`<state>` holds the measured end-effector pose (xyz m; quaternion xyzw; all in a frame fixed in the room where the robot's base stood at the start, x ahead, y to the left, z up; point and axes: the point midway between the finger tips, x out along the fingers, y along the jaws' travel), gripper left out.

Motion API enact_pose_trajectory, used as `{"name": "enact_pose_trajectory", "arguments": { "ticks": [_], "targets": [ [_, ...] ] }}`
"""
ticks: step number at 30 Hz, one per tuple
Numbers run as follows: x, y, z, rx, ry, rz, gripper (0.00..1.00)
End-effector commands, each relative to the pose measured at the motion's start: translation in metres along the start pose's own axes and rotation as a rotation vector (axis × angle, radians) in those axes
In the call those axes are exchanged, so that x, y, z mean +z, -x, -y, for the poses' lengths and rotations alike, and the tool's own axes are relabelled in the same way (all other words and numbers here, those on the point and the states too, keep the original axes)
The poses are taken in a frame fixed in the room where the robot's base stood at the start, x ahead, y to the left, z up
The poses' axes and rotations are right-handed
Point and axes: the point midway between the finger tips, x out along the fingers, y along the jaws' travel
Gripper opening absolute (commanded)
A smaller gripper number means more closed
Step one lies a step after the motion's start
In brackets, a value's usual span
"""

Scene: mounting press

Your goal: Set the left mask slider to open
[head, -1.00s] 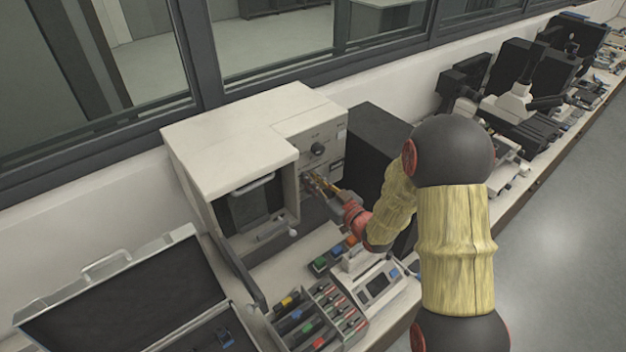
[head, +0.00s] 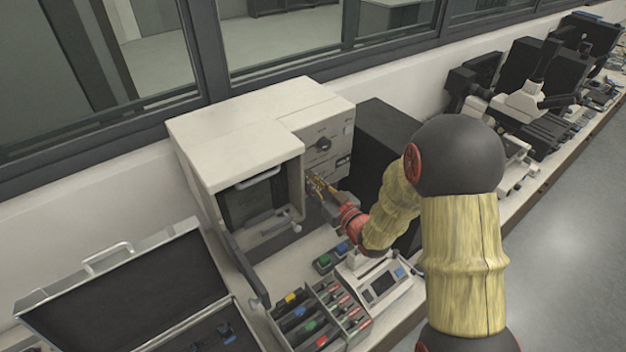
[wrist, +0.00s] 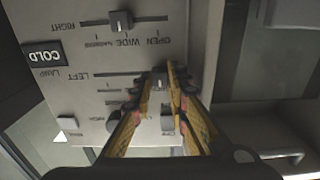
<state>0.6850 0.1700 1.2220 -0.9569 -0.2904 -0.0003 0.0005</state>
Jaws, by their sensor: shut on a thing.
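The left mask slider is the track labelled LEFT (wrist: 108,75) on the pale control panel, which looks upside down in the wrist view. Its dark knob (wrist: 159,82) sits at the track's right end in that view, in line with the OPEN end of the slider above. My gripper (wrist: 164,74) is shut on this knob, and its yellow fingers hide part of it. In the head view my gripper (head: 316,185) reaches the lower part of the machine's front panel. The right mask slider's knob (wrist: 121,22) stands near WIDE.
The press (head: 245,130) has an open bay left of the panel. A COLD lamp label (wrist: 43,55) and other knobs are close to my gripper.

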Motion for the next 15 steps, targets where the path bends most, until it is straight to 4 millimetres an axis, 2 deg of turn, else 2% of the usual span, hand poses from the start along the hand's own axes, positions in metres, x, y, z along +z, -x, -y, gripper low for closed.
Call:
{"name": "enact_pose_trajectory", "arguments": {
  "ticks": [3,4,13,15],
  "targets": [
    [-0.0003,-0.0003,0.0027,-0.006,0.000,0.000,0.00],
    [-0.0003,-0.0003,0.0028,-0.007,0.000,0.001,0.17],
    [-0.0001,-0.0003,0.0025,-0.006,0.000,0.001,0.34],
    [-0.0001,-0.0003,0.0026,-0.006,0.000,0.001,0.35]
  ]
}}
